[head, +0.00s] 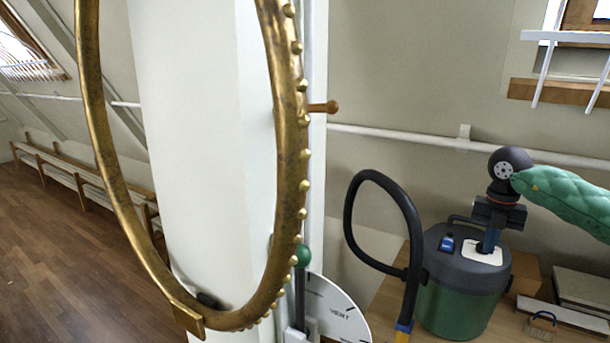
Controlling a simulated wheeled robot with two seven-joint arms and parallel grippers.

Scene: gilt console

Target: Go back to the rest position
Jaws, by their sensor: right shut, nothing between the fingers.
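My right gripper (490,240) comes in from the right on an arm with a green quilted sleeve. The fingertips are at or just above a white plate (476,256) on the lid of a green canister (455,302) with a dark top. I cannot tell whether they touch it. My left gripper is not in view.
A large gilt hoop (91,103) stands close in front of a white column (190,110). A green-knobbed lever (302,256) stands by a vent dial (340,312). A black hose (408,215) loops left of the canister. A brush (541,326) lies right of it. Open floor (70,240) is left.

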